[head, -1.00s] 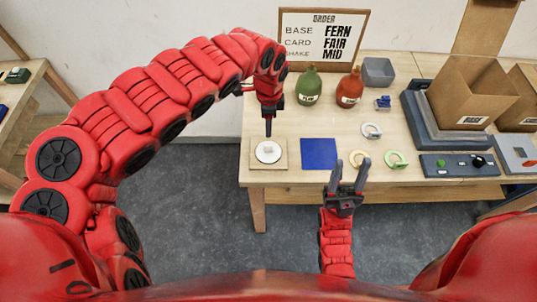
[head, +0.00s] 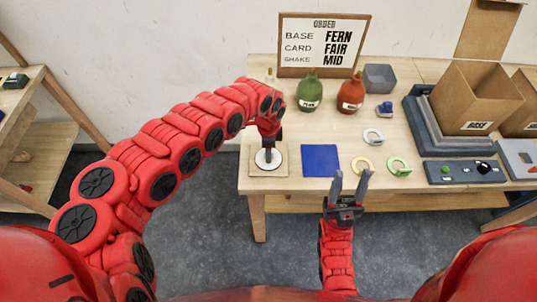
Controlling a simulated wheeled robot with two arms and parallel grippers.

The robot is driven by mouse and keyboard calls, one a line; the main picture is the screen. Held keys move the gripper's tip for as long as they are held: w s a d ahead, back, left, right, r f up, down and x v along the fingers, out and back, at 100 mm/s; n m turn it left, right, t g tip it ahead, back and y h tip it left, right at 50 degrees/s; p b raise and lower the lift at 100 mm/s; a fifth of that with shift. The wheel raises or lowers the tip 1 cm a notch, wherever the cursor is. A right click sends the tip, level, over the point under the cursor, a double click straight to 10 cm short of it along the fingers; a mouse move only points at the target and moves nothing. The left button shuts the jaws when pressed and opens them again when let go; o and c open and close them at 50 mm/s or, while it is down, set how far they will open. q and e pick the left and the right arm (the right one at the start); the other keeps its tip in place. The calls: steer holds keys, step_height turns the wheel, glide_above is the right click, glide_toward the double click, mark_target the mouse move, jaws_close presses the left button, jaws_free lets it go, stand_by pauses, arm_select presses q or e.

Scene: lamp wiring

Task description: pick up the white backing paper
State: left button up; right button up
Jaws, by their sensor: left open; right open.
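A white round piece (head: 262,163), which looks like the backing paper, lies on a tan square board (head: 253,172) at the table's front left. My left gripper (head: 268,157) points straight down over it. Its fingertips are at or just above the white piece; I cannot tell whether they touch it. The gripper hides the middle of the piece, and its finger gap is hard to see from here. My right gripper (head: 349,187) is open and empty in front of the table's front edge, its two fingers pointing toward the table.
A blue square (head: 320,161) lies right of the board, then a tan ring (head: 363,166) and a green ring (head: 399,166). A green bottle (head: 309,92) and a red bottle (head: 350,94) stand behind. Cardboard boxes (head: 470,95) and a control panel (head: 460,172) are at right.

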arm_select(q)
steer(key=shift+f, duration=0.5)
steer(key=shift+c, duration=0.3)
jaws_close()
steer(key=shift+r, duration=0.2)
